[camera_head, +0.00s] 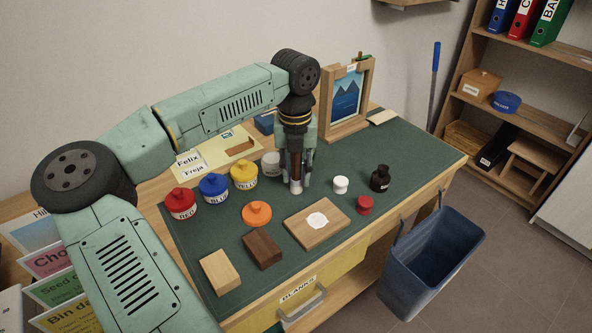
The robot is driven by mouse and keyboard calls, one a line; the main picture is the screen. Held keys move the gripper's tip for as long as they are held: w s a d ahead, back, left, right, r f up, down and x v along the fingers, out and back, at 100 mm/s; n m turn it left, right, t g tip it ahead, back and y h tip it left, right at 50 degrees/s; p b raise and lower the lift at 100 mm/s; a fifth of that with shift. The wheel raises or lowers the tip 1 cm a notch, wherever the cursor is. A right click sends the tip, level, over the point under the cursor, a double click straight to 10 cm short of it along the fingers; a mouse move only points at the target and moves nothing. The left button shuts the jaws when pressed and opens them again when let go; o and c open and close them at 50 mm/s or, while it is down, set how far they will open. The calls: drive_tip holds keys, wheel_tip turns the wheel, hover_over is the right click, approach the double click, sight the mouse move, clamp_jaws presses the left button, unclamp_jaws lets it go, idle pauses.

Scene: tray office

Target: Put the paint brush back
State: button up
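My gripper (296,182) points straight down over the right-middle of the green mat, between the yellow paint pot and the small white pot. A thin reddish-brown upright piece (295,165), which looks like the paint brush handle, shows between its fingers. Its lower end is close to the mat; I cannot tell whether it touches, or whether the fingers press on it. A pale grey cup (271,164) stands just left of and behind the gripper.
On the mat (405,160) are an orange lid (257,213), wooden blocks (262,249), a board with a white patch (304,229), a white pot (340,184), a red lid (365,204) and a dark bottle (380,178). An easel (330,100) stands behind. A blue bin (437,258) hangs right.

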drive_tip(key=shift+o, duration=1.4)
drive_tip(key=shift+r, duration=0.15)
wheel_tip(320, 180, up, 12)
drive_tip(key=shift+r+b, duration=0.1)
drive_tip(key=shift+b, duration=0.45)
